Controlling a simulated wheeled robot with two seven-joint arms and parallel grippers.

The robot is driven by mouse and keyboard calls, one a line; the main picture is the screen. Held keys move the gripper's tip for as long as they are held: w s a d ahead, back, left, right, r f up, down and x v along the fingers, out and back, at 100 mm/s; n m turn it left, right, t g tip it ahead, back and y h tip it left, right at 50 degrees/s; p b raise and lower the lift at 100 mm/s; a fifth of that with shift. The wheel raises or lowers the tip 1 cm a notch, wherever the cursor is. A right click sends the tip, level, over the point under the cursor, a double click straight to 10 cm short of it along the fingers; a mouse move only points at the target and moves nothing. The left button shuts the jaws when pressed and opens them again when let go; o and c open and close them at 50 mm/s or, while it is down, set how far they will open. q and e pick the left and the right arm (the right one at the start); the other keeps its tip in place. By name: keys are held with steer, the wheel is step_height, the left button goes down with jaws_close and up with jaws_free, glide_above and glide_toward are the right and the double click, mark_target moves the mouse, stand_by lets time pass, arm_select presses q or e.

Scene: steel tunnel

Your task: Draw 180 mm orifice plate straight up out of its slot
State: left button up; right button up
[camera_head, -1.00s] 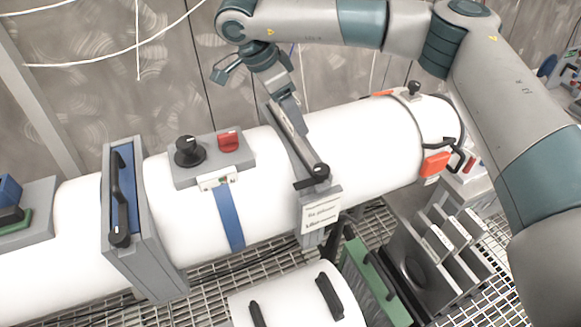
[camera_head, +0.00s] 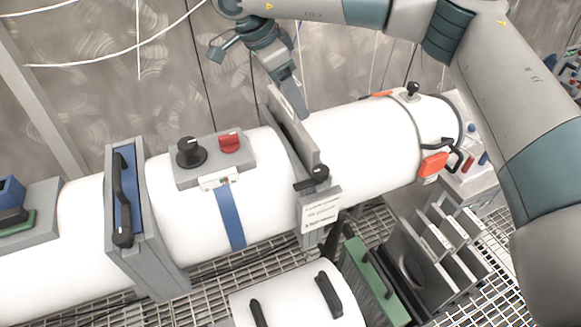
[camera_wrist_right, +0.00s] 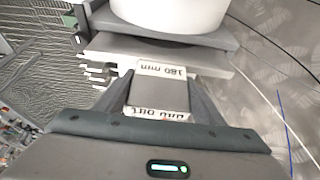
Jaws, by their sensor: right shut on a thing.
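The 180 mm orifice plate (camera_head: 291,124) is a flat grey plate standing partly out of the slot in the grey flange (camera_head: 270,122) across the white pipe. In the right wrist view, its light grey face (camera_wrist_right: 210,62) carries an upside-down "180 mm" label (camera_wrist_right: 162,69). My right gripper (camera_head: 297,106) is above the pipe and shut on the plate's upper part. The fingers also show in the wrist view (camera_wrist_right: 160,97), one on each side of the plate's grey tab. The plate's lower part is hidden in the slot. My left gripper is out of view.
A black clamp handle (camera_head: 318,172) sits at the flange's front, above a white notice (camera_head: 321,212). A rack with several upright plates (camera_head: 440,238) stands at lower right. My right arm crosses the upper right. Thin white cables hang at the back wall.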

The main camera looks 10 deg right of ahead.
steer(key=shift+r, duration=0.2)
steer(key=shift+r+p, duration=1.25)
steer(key=shift+r, duration=2.25)
steer(key=shift+r+p, duration=0.5)
steer(key=shift+r, duration=0.55)
steer(key=shift+r+p, duration=1.45)
steer(key=shift+r, duration=1)
